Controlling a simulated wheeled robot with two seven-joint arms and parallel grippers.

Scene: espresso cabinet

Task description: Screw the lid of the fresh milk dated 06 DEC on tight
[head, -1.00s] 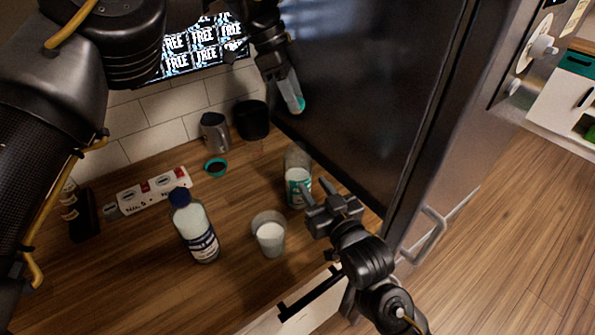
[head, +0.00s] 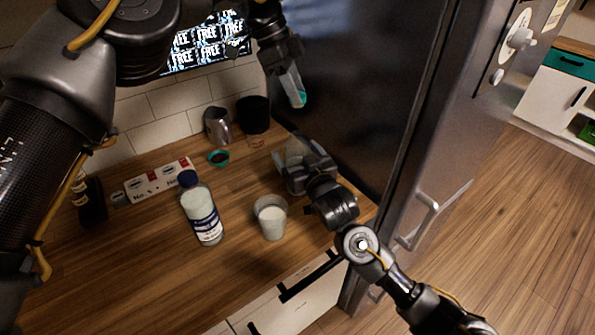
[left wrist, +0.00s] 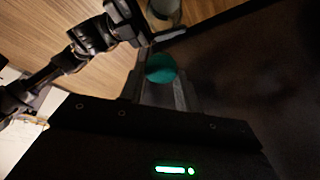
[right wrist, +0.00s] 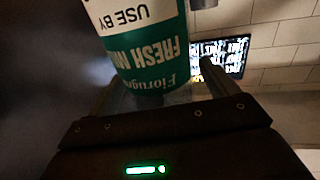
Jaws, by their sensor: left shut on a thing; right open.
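The fresh milk bottle (head: 293,150), with a teal and white label, stands on the counter near the fridge, its top uncovered. Its label (right wrist: 145,55) reads FRESH MILK and USE BY in the right wrist view; I cannot read a date. My right gripper (head: 297,178) is open, with its fingers on either side of the bottle. In the right wrist view the fingers (right wrist: 160,90) flank the label. My left gripper (head: 294,88) is shut on a teal lid (left wrist: 161,67), held above the bottle and beside the dark fridge side. The lid also shows in the head view (head: 300,100).
A blue-capped bottle (head: 203,217) and a glass of white liquid (head: 272,222) stand left of the milk. The fridge (head: 375,90) bounds the right.

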